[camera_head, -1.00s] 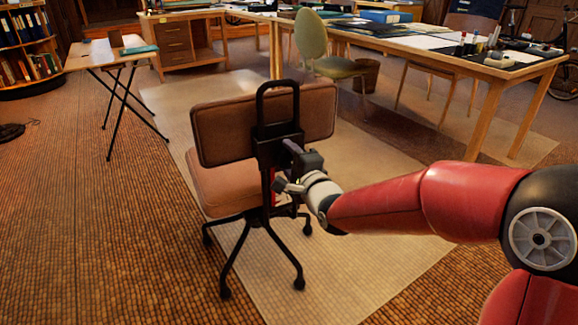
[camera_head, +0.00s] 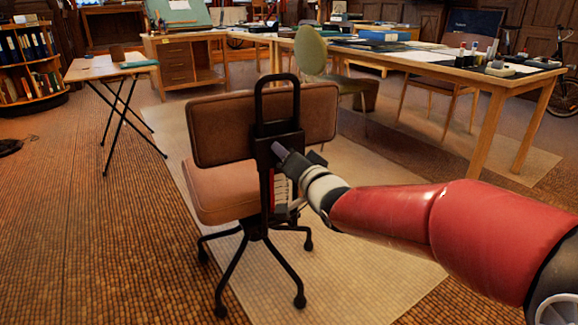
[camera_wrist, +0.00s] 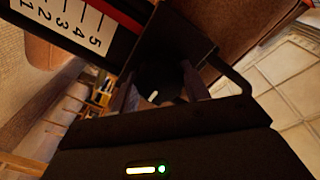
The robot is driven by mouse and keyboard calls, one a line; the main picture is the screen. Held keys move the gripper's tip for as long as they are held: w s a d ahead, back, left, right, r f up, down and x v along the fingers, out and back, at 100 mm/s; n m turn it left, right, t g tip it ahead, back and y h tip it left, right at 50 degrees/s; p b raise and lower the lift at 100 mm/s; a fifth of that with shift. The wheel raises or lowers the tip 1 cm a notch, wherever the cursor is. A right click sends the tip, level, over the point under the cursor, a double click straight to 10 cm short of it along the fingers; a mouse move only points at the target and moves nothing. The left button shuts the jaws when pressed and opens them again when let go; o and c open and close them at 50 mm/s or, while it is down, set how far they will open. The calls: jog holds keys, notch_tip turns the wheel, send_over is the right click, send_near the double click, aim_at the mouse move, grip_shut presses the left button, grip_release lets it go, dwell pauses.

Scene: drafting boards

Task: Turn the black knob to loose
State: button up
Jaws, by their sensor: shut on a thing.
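The chair (camera_head: 262,105) has a brown backrest and seat, a black back bracket and a black looped handle. My gripper (camera_head: 287,155) is at the right side of the bracket, just below the backrest's middle. In the wrist view my gripper (camera_wrist: 160,80) has its two fingers on either side of the dark black knob (camera_wrist: 156,72), shut on it. The knob is in deep shadow there, and its turned position cannot be read. In the head view the gripper hides it. A white numbered scale (camera_wrist: 70,22) with a red edge lies beside the knob.
A folding table (camera_head: 105,68) stands at the left, and a long work table (camera_head: 440,62) with drafting things at the right. A green chair (camera_head: 312,52) is behind. A pale mat (camera_head: 350,215) lies under the brown chair. Open floor lies to the left.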

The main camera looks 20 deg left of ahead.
jog(key=n+b, duration=0.1)
jog(key=n, duration=0.4)
jog(key=shift+f+n, duration=0.1)
jog(key=shift+n, duration=0.2)
jog(key=n, duration=0.5)
jog(key=shift+n, duration=0.7)
jog(key=o, duration=1)
jog(key=shift+s, duration=0.1)
jog(key=v, duration=0.7)
jog(key=shift+s+d, duration=0.25)
jog(key=shift+s, duration=0.05)
